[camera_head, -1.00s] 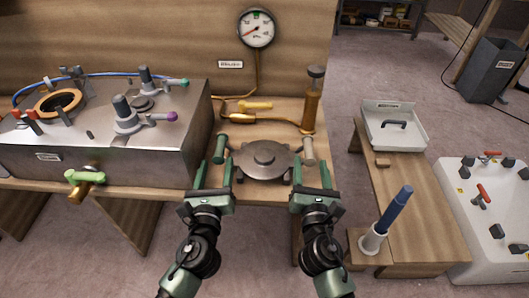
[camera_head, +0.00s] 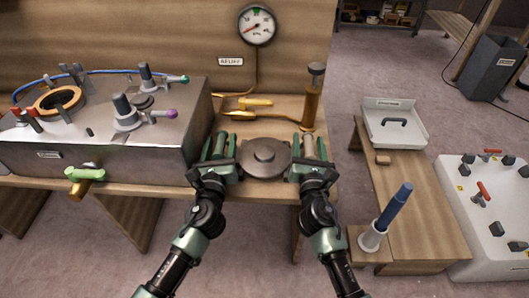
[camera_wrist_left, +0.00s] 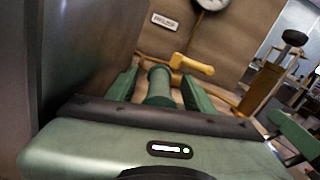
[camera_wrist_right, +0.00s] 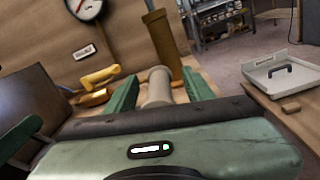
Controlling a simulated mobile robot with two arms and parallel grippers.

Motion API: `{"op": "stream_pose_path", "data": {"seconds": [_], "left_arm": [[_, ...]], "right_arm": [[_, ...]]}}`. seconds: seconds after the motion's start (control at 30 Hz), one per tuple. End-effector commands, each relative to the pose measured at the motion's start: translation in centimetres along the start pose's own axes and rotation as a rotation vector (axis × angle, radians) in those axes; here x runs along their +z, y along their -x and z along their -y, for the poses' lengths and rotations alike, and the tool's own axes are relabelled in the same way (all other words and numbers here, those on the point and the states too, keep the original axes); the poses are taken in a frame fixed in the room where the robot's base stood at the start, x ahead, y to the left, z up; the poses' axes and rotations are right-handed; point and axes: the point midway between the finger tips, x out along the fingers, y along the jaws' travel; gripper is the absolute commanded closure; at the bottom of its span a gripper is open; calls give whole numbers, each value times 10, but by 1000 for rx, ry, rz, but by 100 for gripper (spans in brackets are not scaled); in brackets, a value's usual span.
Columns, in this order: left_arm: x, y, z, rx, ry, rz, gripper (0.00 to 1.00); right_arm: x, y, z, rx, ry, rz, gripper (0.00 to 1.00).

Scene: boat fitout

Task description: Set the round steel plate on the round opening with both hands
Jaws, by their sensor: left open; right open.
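The round steel plate (camera_head: 265,158) lies on the wooden bench, a dark disc with a raised centre knob. My left gripper (camera_head: 221,142) is open at the plate's left side, its fingers on either side of the green handle, which shows in the left wrist view (camera_wrist_left: 159,86). My right gripper (camera_head: 314,145) is open at the plate's right side, its fingers on either side of the pale handle, seen in the right wrist view (camera_wrist_right: 157,86). The round opening with an orange-brown rim (camera_head: 60,101) is in the top of the steel box (camera_head: 100,150) at left.
Levers and posts (camera_head: 128,112) stand on the box top near the opening. A yellow-handled valve (camera_head: 255,103) and a brass pump (camera_head: 313,100) stand behind the plate, below a gauge (camera_head: 257,25). A lower bench (camera_head: 405,190) with a white tray (camera_head: 394,126) is at right.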

Motion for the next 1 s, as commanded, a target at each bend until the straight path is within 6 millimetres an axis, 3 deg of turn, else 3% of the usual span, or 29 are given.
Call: {"op": "stream_pose_path", "data": {"seconds": [0.1, 0.13, 0.3, 1.0], "left_arm": [[0, 0, 0, 0, 0, 0, 47], [0, 0, 0, 0, 0, 0, 53], [0, 0, 0, 0, 1, 0, 100], [0, 1, 1, -2, 2, 0, 100]], "right_arm": [[0, 0, 0, 0, 0, 0, 47], [0, 0, 0, 0, 0, 0, 53], [0, 0, 0, 0, 0, 0, 100], [0, 0, 0, 0, -1, 0, 100]]}}
